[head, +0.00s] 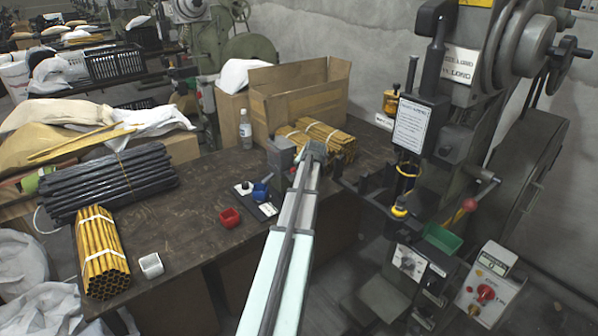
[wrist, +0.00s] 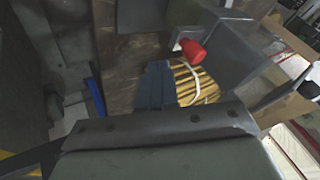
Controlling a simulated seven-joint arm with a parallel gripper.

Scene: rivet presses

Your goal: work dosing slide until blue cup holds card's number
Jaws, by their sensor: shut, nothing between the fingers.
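The blue cup (head: 261,192) sits on a small dark base on the bench, in front of the grey dosing unit (head: 281,153). Its contents cannot be made out. A small white card (head: 268,209) lies by the cup; its number is too small to read. My gripper (head: 315,150) is shut and empty, just right of the dosing unit. In the wrist view its fingers (wrist: 156,84) are together, below and left of a red knob (wrist: 192,51) on a grey body, and look apart from it. A blue strip at the left may be the cup; I cannot tell.
A red cup (head: 230,217) and a white cup (head: 151,265) stand on the bench. Yellow rods (head: 322,137) and a cardboard box (head: 300,88) lie behind my gripper. Dark rods (head: 108,182) are at left. A rivet press (head: 440,130) stands at right. The front middle bench is clear.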

